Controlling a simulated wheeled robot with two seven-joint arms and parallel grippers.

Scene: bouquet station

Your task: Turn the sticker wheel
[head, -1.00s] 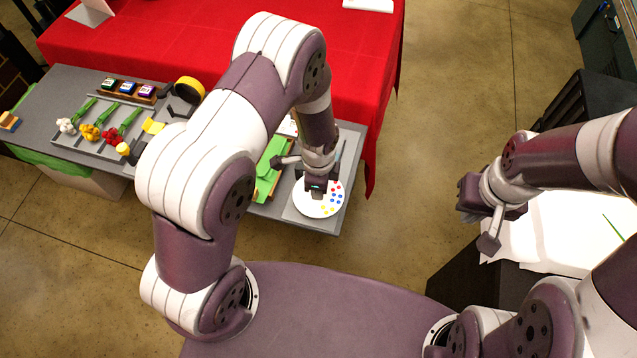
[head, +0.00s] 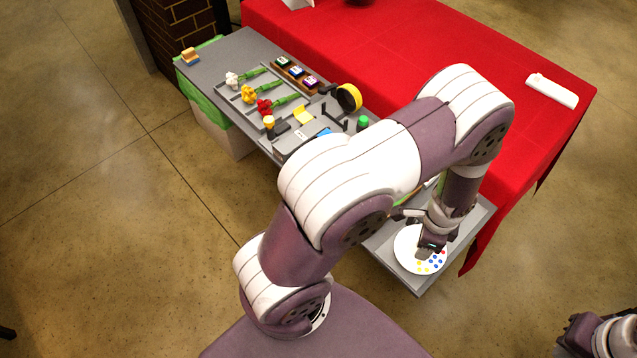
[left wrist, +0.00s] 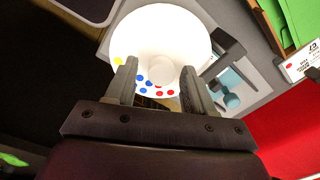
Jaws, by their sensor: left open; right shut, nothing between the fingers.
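The sticker wheel is a white disc (head: 408,257) with yellow, blue and red dots, at the near right end of the grey table. It also fills the top of the left wrist view (left wrist: 165,35). My left gripper (head: 432,244) is over the wheel, pointing down. In the left wrist view its two fingers (left wrist: 158,78) stand apart, with blue and red dots showing between them. I cannot tell whether the fingertips touch the disc. My right gripper (head: 580,335) is at the bottom right corner, shut, away from the table and partly cut off.
On the grey table (head: 215,65) are a tray with white, yellow and red flowers (head: 265,105), small coloured boxes (head: 296,71) and a yellow roll (head: 349,97). A red-covered table (head: 400,50) stands behind. My left arm hides the middle of the grey table.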

